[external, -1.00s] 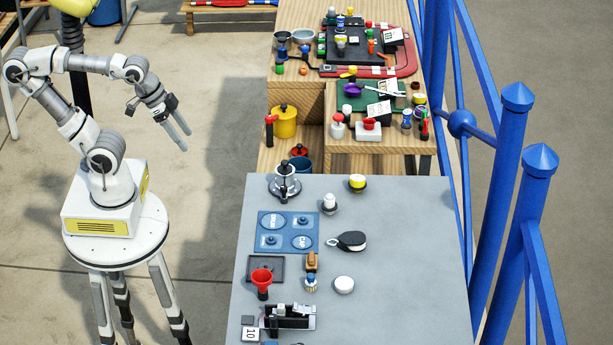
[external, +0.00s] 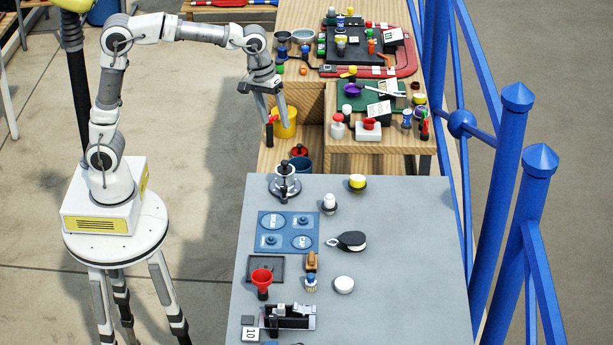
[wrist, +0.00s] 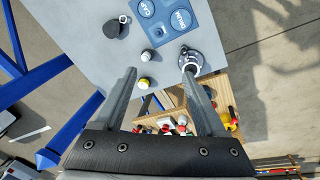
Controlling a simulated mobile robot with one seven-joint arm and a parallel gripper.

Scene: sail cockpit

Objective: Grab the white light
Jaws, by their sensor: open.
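A small white domed light (external: 329,202) on a dark round base stands upright on the grey table (external: 410,250), right of the silver winch-like piece (external: 285,186). A similar yellow-topped piece (external: 357,183) stands behind it. In the wrist view the white light (wrist: 147,55) lies above the yellow piece (wrist: 144,84), both seen between or just beyond my fingers. My gripper (external: 278,121) is open and empty, pointing down in the air left of and behind the light. Its fingers (wrist: 160,72) stand apart in the wrist view.
Wooden benches with tools (external: 350,155) and a yellow pot (external: 284,122) stand behind. Blue railing (external: 500,180) bounds the right.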

